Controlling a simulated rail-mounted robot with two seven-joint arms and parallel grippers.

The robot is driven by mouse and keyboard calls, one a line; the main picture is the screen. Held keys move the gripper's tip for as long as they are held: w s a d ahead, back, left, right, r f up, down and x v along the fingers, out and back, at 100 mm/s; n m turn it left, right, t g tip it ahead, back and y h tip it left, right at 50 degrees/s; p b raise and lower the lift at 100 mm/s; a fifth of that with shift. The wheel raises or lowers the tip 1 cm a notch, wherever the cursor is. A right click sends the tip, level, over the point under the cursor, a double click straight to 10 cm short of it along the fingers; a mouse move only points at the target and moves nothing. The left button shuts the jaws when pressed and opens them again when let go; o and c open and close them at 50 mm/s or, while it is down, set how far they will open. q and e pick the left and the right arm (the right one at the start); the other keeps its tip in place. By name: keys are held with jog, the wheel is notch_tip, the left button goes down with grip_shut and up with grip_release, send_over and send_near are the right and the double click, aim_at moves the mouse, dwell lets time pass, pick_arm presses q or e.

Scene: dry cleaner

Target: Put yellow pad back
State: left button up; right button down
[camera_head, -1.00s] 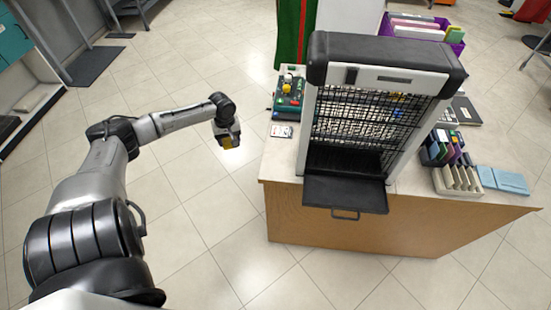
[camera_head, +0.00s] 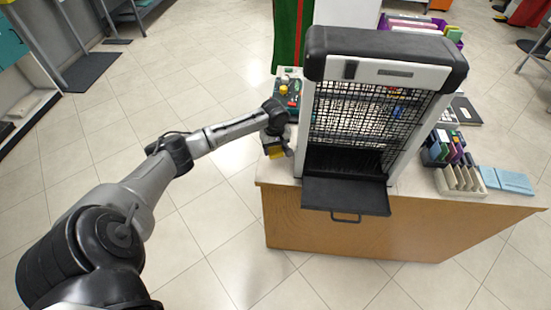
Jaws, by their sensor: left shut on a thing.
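My left gripper (camera_head: 277,147) is shut on the yellow pad (camera_head: 275,153), a small yellow piece showing at its tip. The gripper is at the left edge of the counter (camera_head: 277,172), beside the black and grey machine. I cannot tell whether the pad touches the counter. Behind the gripper, a tray with green, yellow and red items (camera_head: 287,94) lies on the counter, partly hidden by my arm. My right gripper is not in view.
The machine (camera_head: 375,95) with a mesh front and lowered black flap (camera_head: 345,197) fills the counter's middle. A slotted holder (camera_head: 460,178), colored pads (camera_head: 445,148) and blue cloths (camera_head: 505,180) lie at right. A purple crate (camera_head: 458,34) stands behind.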

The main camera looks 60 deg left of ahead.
aim_at(275, 162)
pick_arm(q)
jog(key=shift+s+f, duration=0.1)
jog(key=shift+f, duration=0.25)
notch_tip(275, 162, down, 5)
jog(key=shift+d+b, duration=0.1)
jog(key=shift+b, duration=0.9)
jog(key=shift+w+r, duration=0.1)
jog(key=shift+w, duration=0.1)
jog(key=o, duration=0.8)
